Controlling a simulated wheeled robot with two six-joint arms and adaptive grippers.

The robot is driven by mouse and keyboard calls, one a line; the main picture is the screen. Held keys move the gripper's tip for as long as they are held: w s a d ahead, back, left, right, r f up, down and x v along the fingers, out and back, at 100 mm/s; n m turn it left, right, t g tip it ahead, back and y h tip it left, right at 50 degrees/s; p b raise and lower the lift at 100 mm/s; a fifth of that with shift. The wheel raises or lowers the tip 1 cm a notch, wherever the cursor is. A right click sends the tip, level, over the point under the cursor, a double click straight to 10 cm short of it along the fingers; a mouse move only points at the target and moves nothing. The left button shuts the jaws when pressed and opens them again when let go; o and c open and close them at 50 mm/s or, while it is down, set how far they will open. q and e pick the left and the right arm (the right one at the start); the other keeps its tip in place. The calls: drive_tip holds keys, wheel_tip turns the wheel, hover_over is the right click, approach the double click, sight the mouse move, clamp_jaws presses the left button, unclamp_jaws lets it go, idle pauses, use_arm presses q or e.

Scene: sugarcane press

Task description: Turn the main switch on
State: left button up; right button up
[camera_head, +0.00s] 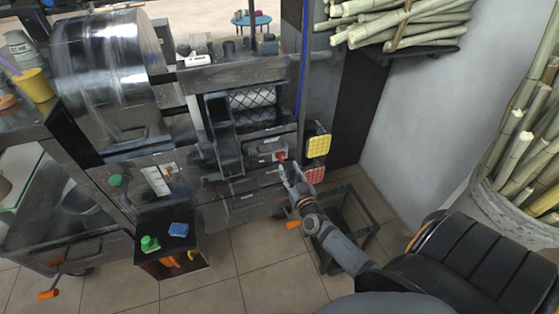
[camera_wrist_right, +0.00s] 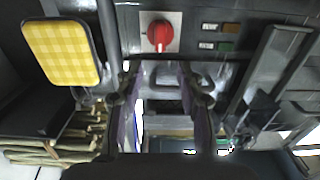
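The main switch is a red rotary knob (camera_head: 281,156) on a pale plate on the front of the dark metal press. In the right wrist view the red knob (camera_wrist_right: 158,35) shows at the top centre, its grip bar running up and down the picture. My right gripper (camera_head: 289,177) is just below and in front of the knob in the head view. Its two fingers (camera_wrist_right: 157,72) are apart with nothing between them, and they look clear of the knob. My left gripper is in neither view.
A yellow checked pad (camera_head: 319,145) and a red checked pad (camera_head: 311,174) hang right of the switch. The yellow pad (camera_wrist_right: 62,52) is at left in the wrist view. A dark stool frame (camera_head: 350,232) stands below my right arm. Sugarcane (camera_head: 400,20) lies on a shelf above.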

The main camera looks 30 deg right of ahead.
sight(283, 156)
drive_tip(key=b+x, duration=0.1)
drive_tip(key=x, duration=0.5)
drive_tip(key=shift+w+f, duration=0.15)
drive_tip(key=shift+w, duration=0.35)
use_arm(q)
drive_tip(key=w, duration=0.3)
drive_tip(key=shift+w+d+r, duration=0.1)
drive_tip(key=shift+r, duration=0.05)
use_arm(e)
clamp_jaws()
